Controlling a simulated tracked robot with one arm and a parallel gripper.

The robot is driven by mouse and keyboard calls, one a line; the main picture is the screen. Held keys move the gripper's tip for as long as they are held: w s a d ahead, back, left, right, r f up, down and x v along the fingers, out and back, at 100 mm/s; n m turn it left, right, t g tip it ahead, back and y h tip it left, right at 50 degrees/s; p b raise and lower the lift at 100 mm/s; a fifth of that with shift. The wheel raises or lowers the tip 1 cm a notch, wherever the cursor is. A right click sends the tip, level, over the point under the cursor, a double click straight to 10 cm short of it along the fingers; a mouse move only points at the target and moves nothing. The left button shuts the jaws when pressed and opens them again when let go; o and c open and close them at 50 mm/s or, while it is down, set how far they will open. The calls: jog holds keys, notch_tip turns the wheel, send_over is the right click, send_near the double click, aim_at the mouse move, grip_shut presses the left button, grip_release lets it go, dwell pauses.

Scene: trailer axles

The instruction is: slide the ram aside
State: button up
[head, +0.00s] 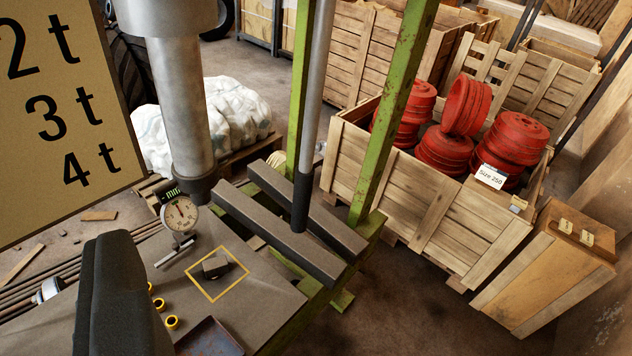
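A thick grey metal cylinder (181,95), which looks like the ram, hangs upright at upper left and tapers to a dark foot (199,188). Its upper end runs out of the picture. A thinner grey rod (315,80) with a dark lower end stands by two steel bars (290,222) to its right. I cannot tell for sure which of these is the ram. A dark, rounded two-part shape at lower left appears to be my gripper (122,245). It is apart from the cylinder in the picture. Its fingertips are not clear, and I see nothing held.
A dial gauge (180,213) stands just below the cylinder. A small metal block (215,266) sits inside a yellow square on the bench (262,290). Green posts (395,110) rise at centre. A wooden crate (400,197) holds red discs (445,150). A tonnage sign (60,110) fills the left.

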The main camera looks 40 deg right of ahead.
aim_at(304, 199)
jog(key=shift+s, duration=0.1)
jog(key=shift+o, duration=1)
jog(key=shift+d, duration=0.15)
jog(key=w+d+f+m+h+p, duration=0.1)
jog(key=w+d+f+h+p, duration=0.1)
jog(key=w+d+f, duration=0.7)
jog(key=w+d+f+m+t+h+p, duration=0.1)
jog(key=d+f, duration=0.3)
jog(key=f, duration=0.3)
jog(key=d+f+m+t+h+p, duration=0.1)
jog(key=d+f+p, duration=0.1)
jog(key=d+f, duration=0.4)
jog(key=x, duration=0.4)
jog(key=a+p+x, duration=0.1)
jog(key=x, duration=0.8)
jog(key=shift+w+a+f+p, duration=0.1)
jog(key=shift+w+f+p, duration=0.15)
jog(key=shift+w+p, duration=0.1)
jog(key=shift+c, duration=0.4)
